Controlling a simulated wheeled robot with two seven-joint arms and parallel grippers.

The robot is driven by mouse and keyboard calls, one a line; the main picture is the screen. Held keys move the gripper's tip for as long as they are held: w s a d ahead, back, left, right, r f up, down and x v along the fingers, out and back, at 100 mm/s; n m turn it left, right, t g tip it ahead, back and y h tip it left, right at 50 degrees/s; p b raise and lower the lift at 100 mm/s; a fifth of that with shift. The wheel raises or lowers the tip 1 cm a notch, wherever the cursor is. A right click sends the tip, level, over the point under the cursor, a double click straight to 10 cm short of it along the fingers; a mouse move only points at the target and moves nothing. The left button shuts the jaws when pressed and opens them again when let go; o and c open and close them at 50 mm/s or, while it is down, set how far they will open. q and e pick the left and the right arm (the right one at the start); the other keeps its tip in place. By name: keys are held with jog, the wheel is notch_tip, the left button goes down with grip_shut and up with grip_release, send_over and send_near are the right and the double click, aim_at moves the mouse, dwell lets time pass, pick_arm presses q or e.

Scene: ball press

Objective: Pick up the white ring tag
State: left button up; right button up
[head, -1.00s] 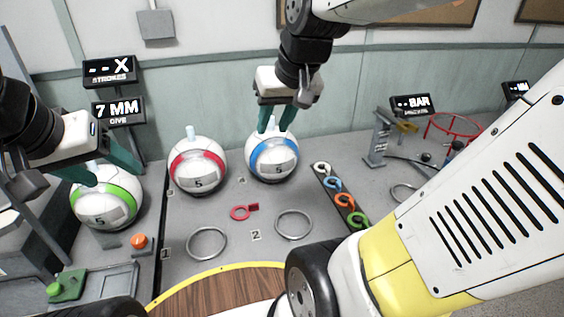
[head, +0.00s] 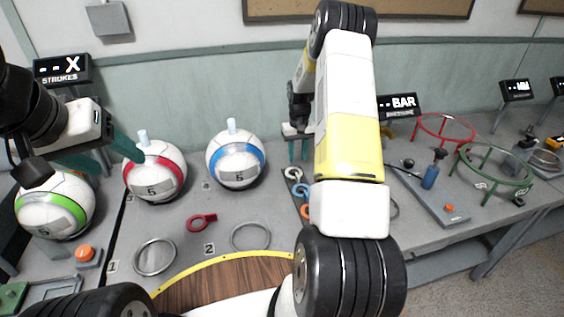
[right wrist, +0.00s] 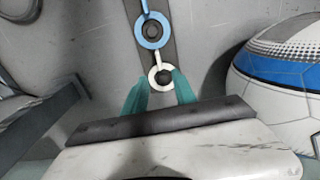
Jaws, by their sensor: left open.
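The white ring tag (head: 293,174) lies at the far end of a dark strip, above the blue ring tag (head: 301,190) in the head view. In the right wrist view the white ring tag (right wrist: 160,77) shows between the tips of my right gripper (right wrist: 158,77), which is open. In the head view my right gripper (head: 298,150) is just behind the white tag, partly hidden by my arm. I cannot tell whether its fingers touch the tag. My left gripper (head: 120,165) is open and empty, near the red-striped and green-striped balls.
A blue-striped ball (head: 236,160) stands left of the strip, close to my right gripper. A red-striped ball (head: 155,171) and a green-striped ball (head: 55,206) stand farther left. My right arm hides part of the strip.

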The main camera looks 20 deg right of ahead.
jog(key=f, duration=0.8)
jog(key=shift+w+f, duration=0.25)
jog(key=shift+f, duration=0.05)
grip_shut()
